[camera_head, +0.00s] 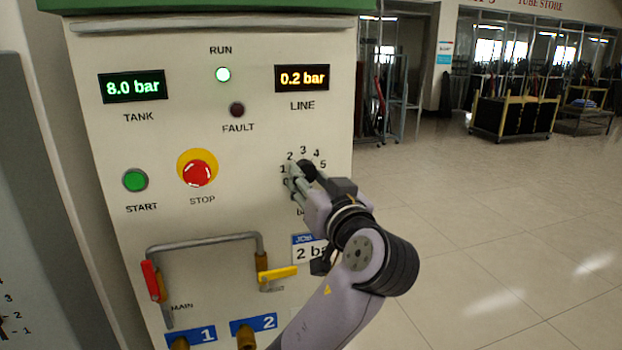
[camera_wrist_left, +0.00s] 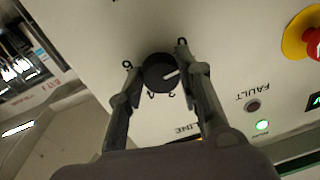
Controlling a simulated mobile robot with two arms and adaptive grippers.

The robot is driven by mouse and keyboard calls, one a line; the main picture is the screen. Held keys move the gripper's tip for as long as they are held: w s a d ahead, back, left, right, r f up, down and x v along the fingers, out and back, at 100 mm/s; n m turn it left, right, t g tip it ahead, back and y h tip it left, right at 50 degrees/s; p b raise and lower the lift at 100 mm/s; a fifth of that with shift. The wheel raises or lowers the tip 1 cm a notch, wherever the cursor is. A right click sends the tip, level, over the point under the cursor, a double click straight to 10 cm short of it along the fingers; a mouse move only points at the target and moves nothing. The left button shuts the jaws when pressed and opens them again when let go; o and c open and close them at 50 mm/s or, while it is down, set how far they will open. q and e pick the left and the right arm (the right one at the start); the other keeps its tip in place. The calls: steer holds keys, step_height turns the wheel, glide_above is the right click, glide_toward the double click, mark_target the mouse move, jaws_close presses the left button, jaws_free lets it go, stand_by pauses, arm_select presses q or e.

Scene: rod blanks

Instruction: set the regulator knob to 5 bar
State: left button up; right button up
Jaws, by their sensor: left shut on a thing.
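The black regulator knob (camera_head: 307,170) sits on the panel at the middle right, inside a ring of numbers; 1 to 5 can be read around it. My left gripper (camera_head: 297,175) is at the knob. In the left wrist view its fingers (camera_wrist_left: 160,57) are shut on either side of the knob (camera_wrist_left: 158,74). The knob's white pointer aims right in that view, toward the right finger, which hides the numbers there. The line display (camera_head: 302,78) reads 0.2 bar. My right gripper is in neither view.
The tank display (camera_head: 132,87) reads 8.0 bar. The RUN lamp (camera_head: 223,74) is lit; the FAULT lamp (camera_head: 237,110) is dark. A red STOP button (camera_head: 197,173) and green START button (camera_head: 135,180) are left of the knob. A job card (camera_head: 307,250), partly hidden, shows "2 ba".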

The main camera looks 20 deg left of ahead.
arm_select(q)
steer(key=m+p, duration=0.2)
steer(key=m, duration=0.2)
steer(key=shift+a+r+m, duration=0.1)
steer(key=shift+m, duration=0.3)
steer(key=m+p, duration=0.3)
steer(key=m, duration=0.1)
steer(key=shift+s+r+m+t+h+p, duration=0.1)
steer(key=shift+r+m+t+h+p, duration=0.05)
steer(key=shift+m+t+h+p, duration=0.2)
steer(key=m+p, duration=0.5)
steer(key=m+h+p, duration=0.1)
steer(key=m+p, duration=0.5)
steer(key=shift+s+a+r+t, duration=0.1)
steer(key=shift+a+r+t, duration=0.1)
steer(key=shift+t, duration=0.15)
steer(key=shift+m+p, duration=0.35)
steer(key=shift+p, duration=0.1)
steer(key=shift+f+m+p, duration=0.1)
steer(key=shift+m+p, duration=0.3)
steer(key=shift+m, duration=0.6)
steer(key=m, duration=0.8)
steer(key=shift+d+h, duration=0.15)
steer(key=shift+h, duration=0.2)
steer(key=m, duration=0.5)
steer(key=shift+d, duration=0.1)
steer(key=shift+m, duration=0.3)
